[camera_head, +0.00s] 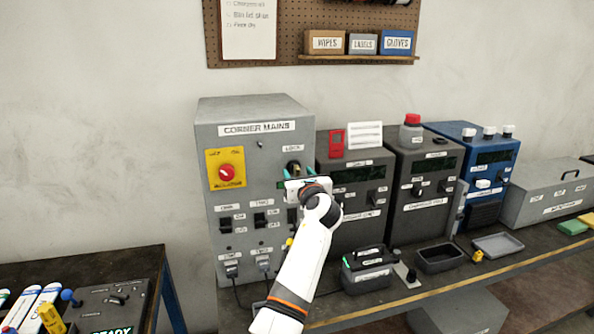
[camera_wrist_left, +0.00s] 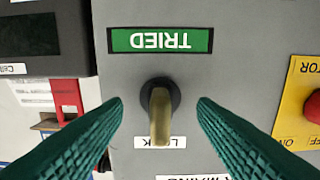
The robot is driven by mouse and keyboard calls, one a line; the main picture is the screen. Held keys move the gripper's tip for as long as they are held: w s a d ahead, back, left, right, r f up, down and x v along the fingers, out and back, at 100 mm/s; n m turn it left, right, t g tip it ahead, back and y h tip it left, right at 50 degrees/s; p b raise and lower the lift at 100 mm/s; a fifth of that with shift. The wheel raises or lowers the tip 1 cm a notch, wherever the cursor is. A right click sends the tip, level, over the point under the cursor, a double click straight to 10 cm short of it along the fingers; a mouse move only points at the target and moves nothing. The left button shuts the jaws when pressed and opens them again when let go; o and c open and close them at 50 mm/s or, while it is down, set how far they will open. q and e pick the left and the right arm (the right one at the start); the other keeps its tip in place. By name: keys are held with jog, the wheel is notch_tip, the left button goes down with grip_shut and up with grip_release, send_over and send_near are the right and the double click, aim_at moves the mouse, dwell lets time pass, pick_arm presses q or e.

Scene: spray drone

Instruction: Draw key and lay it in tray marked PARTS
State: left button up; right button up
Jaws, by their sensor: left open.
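The brass key (camera_wrist_left: 160,118) stands in the round black lock (camera_wrist_left: 158,88) on the grey CORNER MAINS box (camera_head: 240,190). The key's inserted end is hidden in the lock. A dark tray (camera_head: 440,270) and a grey tray (camera_head: 497,257) lie on the bench; I cannot read PARTS on either. My right gripper is out of view.
A red rotary switch on a yellow plate (camera_head: 226,182) is left of the lock. Dark instrument boxes (camera_head: 418,190) and a blue unit (camera_head: 488,165) stand to the right. A black-topped box (camera_head: 367,268) and a small yellow object (camera_head: 477,256) are near the trays.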

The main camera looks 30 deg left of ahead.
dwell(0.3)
pick_arm(q)
grip_shut()
jog(key=shift+p+v, duration=0.95)
jog(key=shift+v, duration=0.05)
jog(key=shift+p+v, duration=1.6)
jog(key=shift+v, duration=0.4)
